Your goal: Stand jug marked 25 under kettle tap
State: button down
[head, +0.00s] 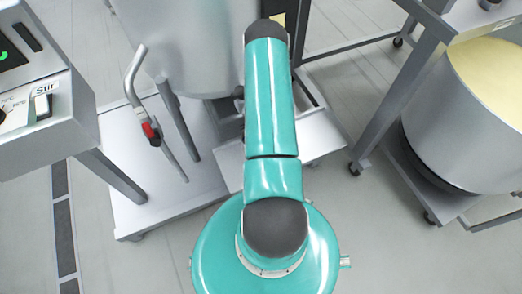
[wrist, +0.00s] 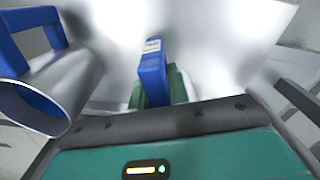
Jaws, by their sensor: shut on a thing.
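In the wrist view, my gripper (wrist: 161,88) is shut on an upright blue handle (wrist: 153,72) with a small white label at its top. The label is too blurred to read. The bright metal behind it is washed out, so I cannot tell whether it is the jug's body or the kettle. In the head view, the large grey kettle (head: 190,45) stands at the top, above a pale platform. My teal arm covers part of it and hides my gripper and the held thing. I cannot make out the tap clearly.
A bent metal lever with a red piece (head: 150,131) stands beside the kettle. A control box (head: 40,105) is at left. A wheeled vat (head: 460,125) of yellow stuff is at right.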

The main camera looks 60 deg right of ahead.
jog(key=shift+f, duration=0.4)
dwell(0.8)
jog(key=c, duration=0.8)
grip_release()
jog(key=shift+o, duration=0.2)
jog(key=shift+r, duration=1.75)
jog(key=shift+s, duration=0.2)
jog(key=s+a+r, duration=0.2)
jog(key=s+a, duration=0.2)
jog(key=s, duration=0.2)
jog(key=shift+s, duration=0.3)
